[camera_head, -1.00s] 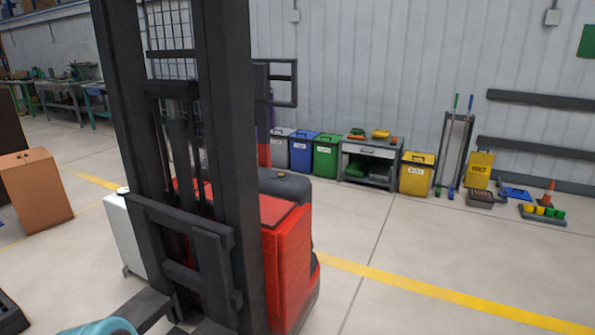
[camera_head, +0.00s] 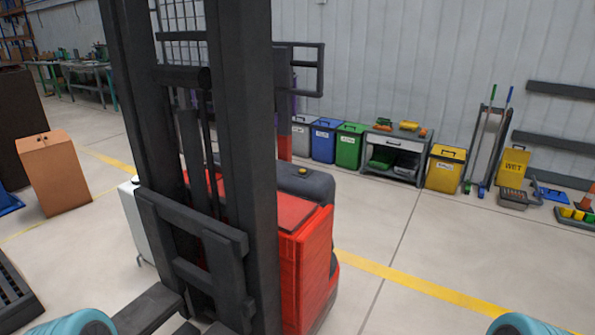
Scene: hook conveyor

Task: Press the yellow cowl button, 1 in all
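The yellow cowl button (camera_head: 302,171) is a small yellow spot on top of the dark rounded cowl (camera_head: 309,184) at the rear of a red forklift (camera_head: 308,262). It shows just right of the forklift's black mast (camera_head: 240,150). Neither gripper is in view. Only teal rounded parts of my arms show at the bottom left and bottom right edges, well apart from the button.
The forklift's mast and forks (camera_head: 148,309) stand close in front. A brown box (camera_head: 55,172) is at left. Bins and a grey cart (camera_head: 394,157) line the back wall. Open floor (camera_head: 440,240) lies right of the forklift.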

